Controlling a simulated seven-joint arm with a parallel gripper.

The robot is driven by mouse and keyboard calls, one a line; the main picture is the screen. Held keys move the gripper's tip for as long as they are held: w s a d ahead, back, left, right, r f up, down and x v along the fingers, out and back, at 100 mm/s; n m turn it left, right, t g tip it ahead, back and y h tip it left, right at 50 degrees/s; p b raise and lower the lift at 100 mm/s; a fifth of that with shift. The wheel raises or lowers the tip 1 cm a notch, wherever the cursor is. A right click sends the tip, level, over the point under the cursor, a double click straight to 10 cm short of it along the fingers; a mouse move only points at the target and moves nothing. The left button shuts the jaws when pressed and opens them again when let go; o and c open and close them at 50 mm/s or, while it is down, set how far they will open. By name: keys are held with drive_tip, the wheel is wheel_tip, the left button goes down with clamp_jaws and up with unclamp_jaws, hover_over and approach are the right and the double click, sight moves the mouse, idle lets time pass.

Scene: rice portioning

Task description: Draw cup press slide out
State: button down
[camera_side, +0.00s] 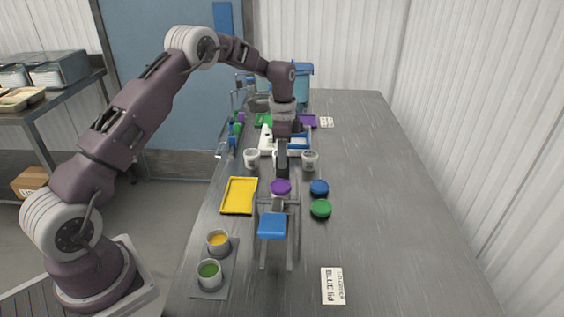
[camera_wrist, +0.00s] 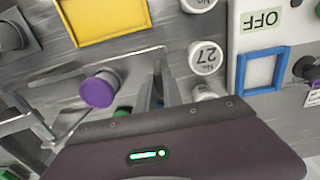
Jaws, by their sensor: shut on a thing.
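The cup press (camera_side: 272,226) is a grey metal frame with a blue pad, standing at the front middle of the table. A cup with a purple lid (camera_side: 281,187) is at its back side; the lid also shows in the wrist view (camera_wrist: 98,91). My gripper (camera_side: 281,172) points down just behind this cup. In the wrist view my fingers (camera_wrist: 160,92) are to the right of the purple lid, close together at the end of the press. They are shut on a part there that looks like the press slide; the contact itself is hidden.
A yellow tray (camera_side: 239,196) lies left of the press. Blue (camera_side: 319,187) and green (camera_side: 320,208) lids lie to its right. White cups (camera_side: 251,158) (camera_side: 309,160) flank my gripper. A "BLUE lid" card (camera_side: 333,286) lies in front. The table's right side is clear.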

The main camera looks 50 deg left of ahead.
drive_tip(key=shift+w+a+r, duration=0.1)
drive_tip(key=shift+w+a, duration=0.1)
drive_tip(key=shift+w, duration=0.05)
drive_tip(key=c, duration=1.6)
unclamp_jaws()
drive_tip(key=shift+o, duration=0.6)
wheel_tip(320, 180, up, 7)
drive_tip(key=shift+f, duration=0.1)
